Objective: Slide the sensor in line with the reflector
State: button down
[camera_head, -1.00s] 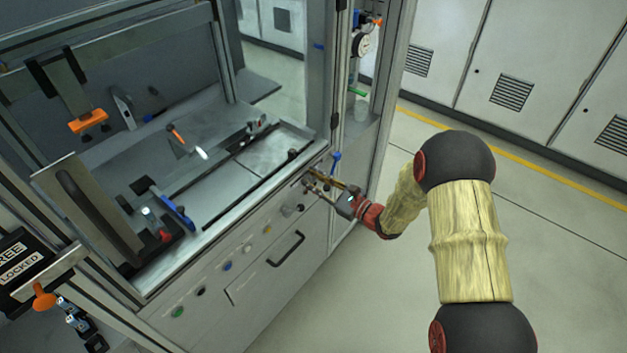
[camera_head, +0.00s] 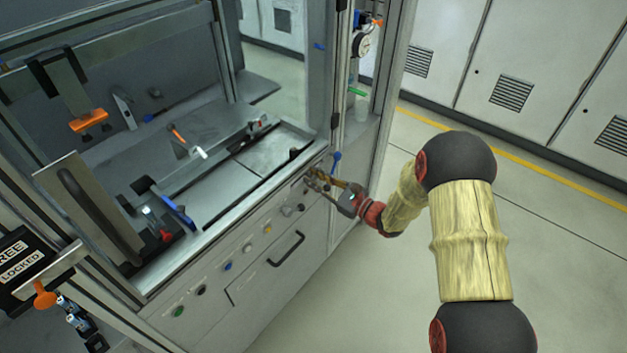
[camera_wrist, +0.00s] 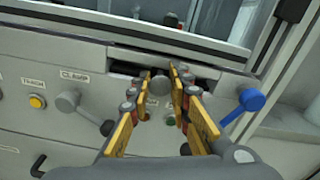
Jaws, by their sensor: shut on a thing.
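My gripper (camera_head: 320,180) is at the right end of the cabinet's front panel. In the wrist view my gripper (camera_wrist: 160,78) has its yellow-faced fingers on either side of a round grey knob (camera_wrist: 159,86), shut on it. The knob stands in front of a dark slot (camera_wrist: 205,72) in the panel. In the head view the fingers hide the knob. I cannot surely tell which parts behind the front edge are the sensor and the reflector. A small dark post (camera_head: 294,153) stands near that edge.
A blue lever (camera_wrist: 250,100) is close to the right of my gripper. A grey lever (camera_wrist: 68,102) and yellow button (camera_wrist: 37,101) are to the left. A drawer handle (camera_head: 286,248) is below. An upright frame post (camera_head: 337,85) rises behind. Floor at right is clear.

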jog(key=w+d, duration=0.2)
jog(key=w, duration=0.1)
jog(key=shift+w+d, duration=0.25)
jog(key=shift+d, duration=0.1)
jog(key=c, duration=1.6)
grip_release()
jog(key=shift+v, duration=6)
jog(key=shift+f, duration=0.15)
